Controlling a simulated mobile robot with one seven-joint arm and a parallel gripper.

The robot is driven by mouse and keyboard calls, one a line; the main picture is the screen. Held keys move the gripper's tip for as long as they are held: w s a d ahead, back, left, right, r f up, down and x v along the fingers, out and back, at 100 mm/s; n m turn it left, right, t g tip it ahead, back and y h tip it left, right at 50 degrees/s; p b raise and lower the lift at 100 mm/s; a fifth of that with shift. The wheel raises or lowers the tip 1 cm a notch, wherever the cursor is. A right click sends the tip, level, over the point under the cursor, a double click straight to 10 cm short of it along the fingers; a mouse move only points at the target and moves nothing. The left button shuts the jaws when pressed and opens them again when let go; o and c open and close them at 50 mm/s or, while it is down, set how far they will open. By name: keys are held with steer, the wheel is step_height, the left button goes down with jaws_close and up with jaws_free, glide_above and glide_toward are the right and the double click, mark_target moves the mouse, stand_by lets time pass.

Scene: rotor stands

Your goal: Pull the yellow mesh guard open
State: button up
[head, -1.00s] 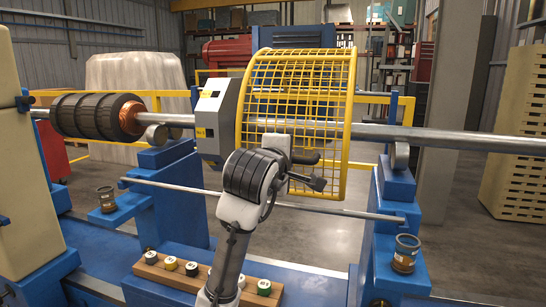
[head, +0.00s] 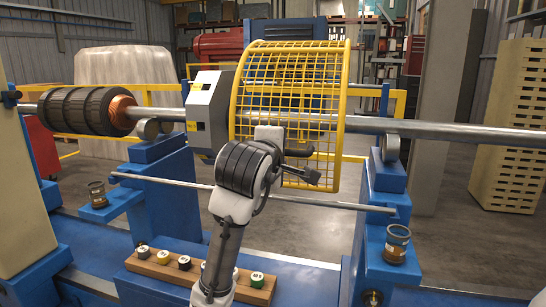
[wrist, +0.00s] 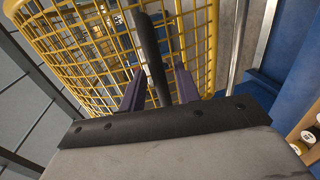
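The yellow mesh guard (head: 290,75) is a curved cage around the shaft, beside a grey box (head: 207,113). It also fills the upper part of the wrist view (wrist: 85,45). A black bar handle (wrist: 152,55) stands in front of the mesh in the wrist view. My gripper (wrist: 158,80) has its two dark fingers apart, one on each side of the handle, with gaps visible on both sides.
A long steel shaft (head: 450,133) runs across, with a black rotor (head: 85,112) at left. A thin rod (head: 290,199) crosses between the blue stands below my wrist. Cups (head: 396,243) stand on side ledges. A wooden rack of small jars (head: 165,269) lies low in front.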

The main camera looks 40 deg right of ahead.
steer(key=b+v, duration=0.2)
steer(key=v, duration=1.1)
steer(key=shift+f, duration=0.1)
